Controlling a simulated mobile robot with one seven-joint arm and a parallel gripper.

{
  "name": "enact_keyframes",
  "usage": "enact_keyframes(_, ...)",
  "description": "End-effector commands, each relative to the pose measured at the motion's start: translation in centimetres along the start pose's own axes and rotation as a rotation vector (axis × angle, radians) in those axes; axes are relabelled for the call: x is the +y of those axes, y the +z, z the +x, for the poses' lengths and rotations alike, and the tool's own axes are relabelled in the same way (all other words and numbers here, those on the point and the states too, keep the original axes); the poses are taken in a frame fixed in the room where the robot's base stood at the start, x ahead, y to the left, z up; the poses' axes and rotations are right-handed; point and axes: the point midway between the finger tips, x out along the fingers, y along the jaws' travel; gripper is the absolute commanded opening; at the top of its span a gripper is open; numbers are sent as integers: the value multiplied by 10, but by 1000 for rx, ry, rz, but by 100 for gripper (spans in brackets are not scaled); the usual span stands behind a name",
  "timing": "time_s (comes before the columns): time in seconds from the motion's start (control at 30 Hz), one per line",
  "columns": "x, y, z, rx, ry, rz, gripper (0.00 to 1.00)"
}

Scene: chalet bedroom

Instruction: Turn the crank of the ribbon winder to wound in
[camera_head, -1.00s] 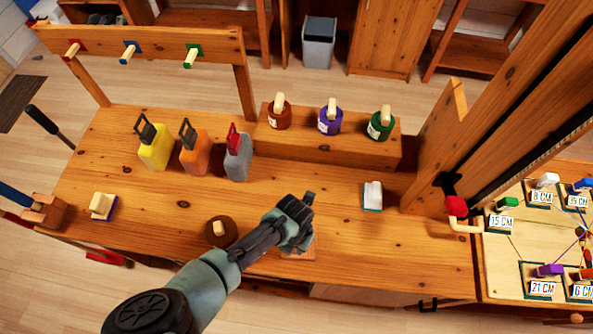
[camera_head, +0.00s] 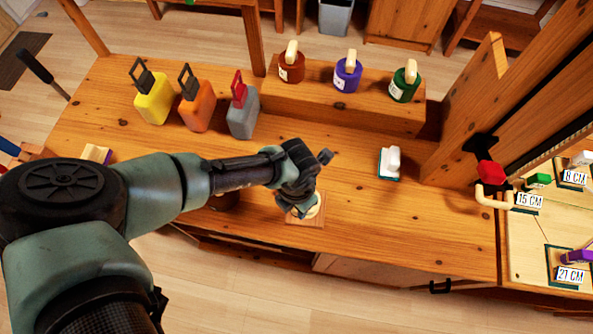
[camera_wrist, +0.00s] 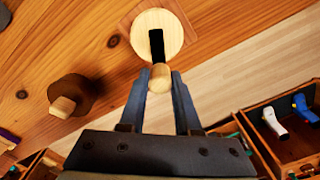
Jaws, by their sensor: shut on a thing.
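The ribbon winder is a pale round wooden disc (camera_wrist: 157,34) on a square wooden base, with a black crank arm (camera_wrist: 156,45) ending in a wooden knob (camera_wrist: 160,78). In the wrist view the crank points from the disc toward my gripper (camera_wrist: 161,80). The fingers stand on either side of the knob and are shut on it. In the head view my gripper (camera_head: 296,208) is low over the winder's base (camera_head: 305,219), near the table's front edge, and hides most of the disc and crank. No ribbon can be made out on the winder.
A brown round piece with a wooden peg (camera_wrist: 70,95) is beside the winder. Yellow (camera_head: 154,98), orange (camera_head: 197,105) and grey (camera_head: 243,110) containers stand behind to the left. A raised shelf (camera_head: 340,107) holds three pegged pots. A white-handled block (camera_head: 391,162) lies right.

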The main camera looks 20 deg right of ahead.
Motion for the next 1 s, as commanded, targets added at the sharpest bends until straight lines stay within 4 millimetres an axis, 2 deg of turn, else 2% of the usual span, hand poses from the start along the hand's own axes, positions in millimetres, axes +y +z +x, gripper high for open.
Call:
enact_keyframes(0.2, 0, 2, -1, -6, 1, 0, 0)
enact_keyframes(0.23, 0, 2, -1, -6, 1, 0, 35)
enact_keyframes(0.37, 0, 2, -1, -4, 1, 0, 59)
enact_keyframes(0.4, 0, 2, -1, -4, 1, 0, 62)
enact_keyframes(0.77, 1, 1, -6, -3, 1, -2, 62)
enact_keyframes(0.87, 1, 1, -18, -4, 2, -2, 62)
enact_keyframes(1.0, 2, 1, -48, -5, 3, -1, 62)
